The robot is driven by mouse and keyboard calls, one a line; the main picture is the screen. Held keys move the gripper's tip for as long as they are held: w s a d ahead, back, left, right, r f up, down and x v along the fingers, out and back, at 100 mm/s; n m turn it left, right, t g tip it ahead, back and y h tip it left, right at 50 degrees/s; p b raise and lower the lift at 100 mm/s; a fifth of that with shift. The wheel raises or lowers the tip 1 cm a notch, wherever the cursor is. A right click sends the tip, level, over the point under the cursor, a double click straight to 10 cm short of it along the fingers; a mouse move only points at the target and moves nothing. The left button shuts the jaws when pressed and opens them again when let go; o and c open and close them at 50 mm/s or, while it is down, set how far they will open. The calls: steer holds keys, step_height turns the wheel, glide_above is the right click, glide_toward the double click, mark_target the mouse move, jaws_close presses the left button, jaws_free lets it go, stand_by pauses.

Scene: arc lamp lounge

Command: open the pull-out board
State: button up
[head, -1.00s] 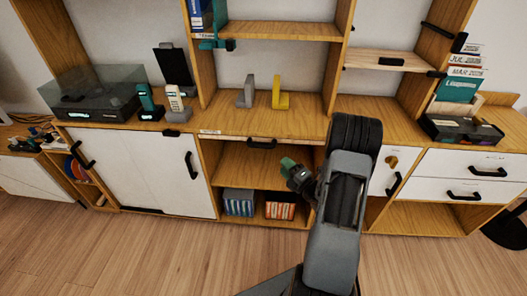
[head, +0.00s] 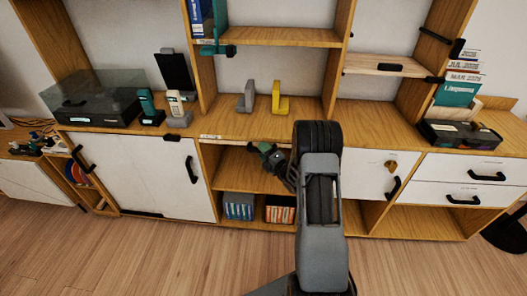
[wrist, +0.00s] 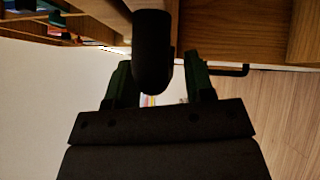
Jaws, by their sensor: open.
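The pull-out board (head: 228,128) is the wooden board under the middle bay, its front edge along the open compartment. Its black handle is hidden behind my gripper in the head view. My gripper (head: 265,149), with green fingers, is at the board's front edge, where the handle sits. In the wrist view a dark rounded bar, seemingly the handle (wrist: 152,48), stands between the two green fingers of my gripper (wrist: 158,75). The fingers are apart, with a gap showing on the right side of the bar. I cannot tell whether the left finger touches it.
Grey (head: 246,97) and yellow (head: 280,100) bookends stand on the surface above. Book rows (head: 239,205) sit in the compartment below. A white sliding door (head: 140,170) is left, a white door (head: 368,172) right. The wood floor in front is clear.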

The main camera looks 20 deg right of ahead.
steer(key=shift+w, duration=0.15)
jaws_close()
stand_by(0.4)
